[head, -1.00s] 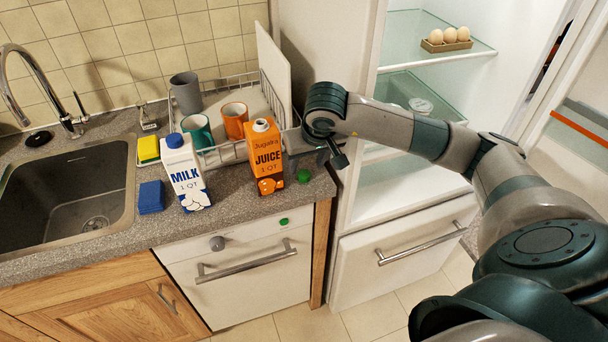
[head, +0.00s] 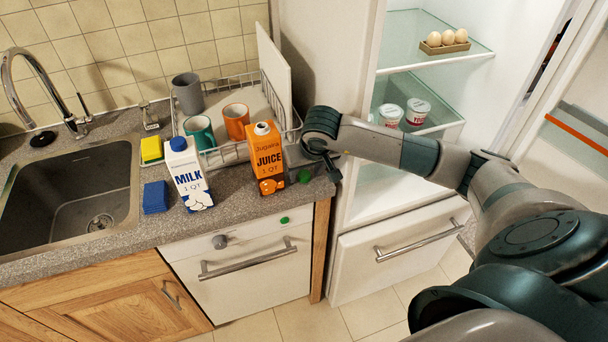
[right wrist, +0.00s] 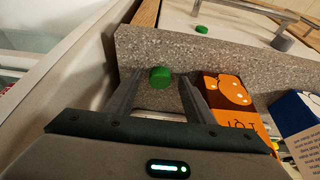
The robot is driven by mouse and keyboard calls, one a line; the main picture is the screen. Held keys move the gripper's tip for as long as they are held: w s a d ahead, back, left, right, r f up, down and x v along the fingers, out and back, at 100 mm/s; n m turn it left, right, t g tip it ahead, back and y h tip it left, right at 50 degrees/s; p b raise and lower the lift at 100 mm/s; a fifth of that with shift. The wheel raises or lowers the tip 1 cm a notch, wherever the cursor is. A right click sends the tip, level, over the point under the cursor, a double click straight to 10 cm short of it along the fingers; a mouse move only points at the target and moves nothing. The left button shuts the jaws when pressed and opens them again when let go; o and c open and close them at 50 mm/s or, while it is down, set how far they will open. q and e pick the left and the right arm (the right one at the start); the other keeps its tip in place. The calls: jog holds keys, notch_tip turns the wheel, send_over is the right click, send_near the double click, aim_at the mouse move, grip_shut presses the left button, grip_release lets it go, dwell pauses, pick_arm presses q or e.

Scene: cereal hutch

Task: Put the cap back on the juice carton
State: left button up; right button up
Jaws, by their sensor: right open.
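The orange juice carton (head: 267,160) stands upright on the counter, and its white spout (head: 262,128) is bare. In the right wrist view its orange side (right wrist: 229,95) is right of the fingers. The green cap (head: 304,176) lies on the counter just right of the carton, near the front edge. My right gripper (head: 322,170) is low over the counter beside the cap. In the right wrist view the cap (right wrist: 160,77) shows between the tips of the open, empty fingers; contact cannot be told. My left gripper is out of view.
A milk carton (head: 188,174) with a blue cap stands left of the juice. A dish rack (head: 222,157) with mugs is behind. The open fridge (head: 352,204) is close on the right. A green button (head: 284,220) is on the white front below.

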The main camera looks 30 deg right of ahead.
aim_at(305, 176)
jog(key=shift+c, duration=0.7)
jog(key=c, duration=1)
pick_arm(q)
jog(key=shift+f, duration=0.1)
pick_arm(e)
jog(key=shift+r, duration=0.15)
jog(key=shift+r+b, duration=0.65)
jog(key=shift+r, duration=0.15)
notch_tip(305, 176, up, 2)
jog(key=shift+r+b, duration=0.1)
jog(key=shift+b, duration=0.55)
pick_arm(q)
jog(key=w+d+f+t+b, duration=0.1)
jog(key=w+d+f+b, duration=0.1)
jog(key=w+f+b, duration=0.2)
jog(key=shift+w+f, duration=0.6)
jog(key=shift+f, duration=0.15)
pick_arm(e)
jog(key=s+d+r, duration=0.2)
jog(key=s+r, duration=0.5)
jog(key=s, duration=0.4)
jog(key=shift+s+d, duration=0.2)
jog(key=shift+d, duration=0.1)
